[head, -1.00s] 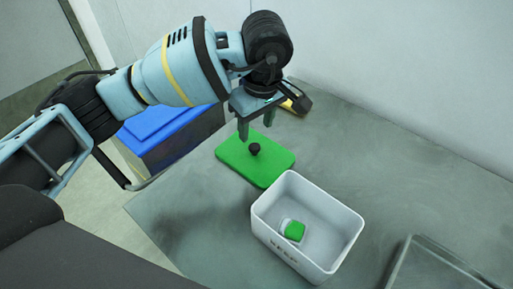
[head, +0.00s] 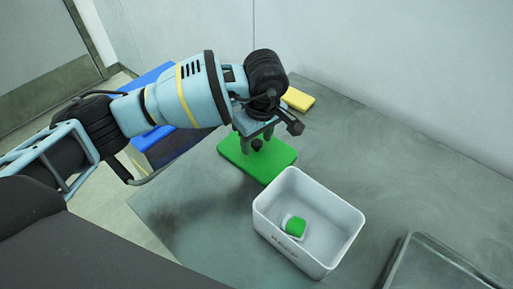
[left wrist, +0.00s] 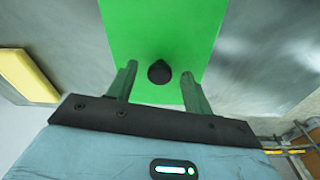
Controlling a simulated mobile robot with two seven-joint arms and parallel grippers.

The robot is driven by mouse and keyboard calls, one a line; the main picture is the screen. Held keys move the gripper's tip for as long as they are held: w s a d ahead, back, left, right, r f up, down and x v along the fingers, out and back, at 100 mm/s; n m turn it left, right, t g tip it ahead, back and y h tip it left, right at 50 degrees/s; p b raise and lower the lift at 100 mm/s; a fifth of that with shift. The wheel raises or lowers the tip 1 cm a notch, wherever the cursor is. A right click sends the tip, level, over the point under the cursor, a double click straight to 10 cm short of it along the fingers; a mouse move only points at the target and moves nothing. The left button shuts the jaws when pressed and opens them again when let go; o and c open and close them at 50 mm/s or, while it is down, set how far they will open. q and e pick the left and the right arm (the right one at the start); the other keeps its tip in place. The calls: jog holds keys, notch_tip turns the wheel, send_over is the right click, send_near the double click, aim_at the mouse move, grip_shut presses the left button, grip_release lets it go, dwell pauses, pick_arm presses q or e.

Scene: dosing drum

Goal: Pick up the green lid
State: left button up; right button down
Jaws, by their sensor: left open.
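The green lid (head: 262,170) lies flat on the grey table, behind the white bin. It is a rectangular plate with a black knob (head: 257,145) on top. In the left wrist view the lid (left wrist: 150,35) fills the upper middle, and its knob (left wrist: 159,72) sits between my fingers. My left gripper (head: 256,144) is open, its fingers on either side of the knob and apart from it in the wrist view (left wrist: 158,72). I cannot tell how far the fingertips are above the lid. My right gripper is not in view.
A white bin (head: 345,237) stands in front of the lid, holding a small white item with a green top (head: 295,227). A yellow block (head: 298,99) lies behind. A clear tray (head: 440,265) is at the lower right. A blue-lidded container (head: 150,80) stands left, off the table.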

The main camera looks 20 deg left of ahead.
aim_at(257, 142)
pick_arm(q)
jog(key=c, duration=1.1)
jog(key=shift+o, duration=0.2)
jog(key=shift+r, duration=0.1)
notch_tip(257, 142, up, 10)
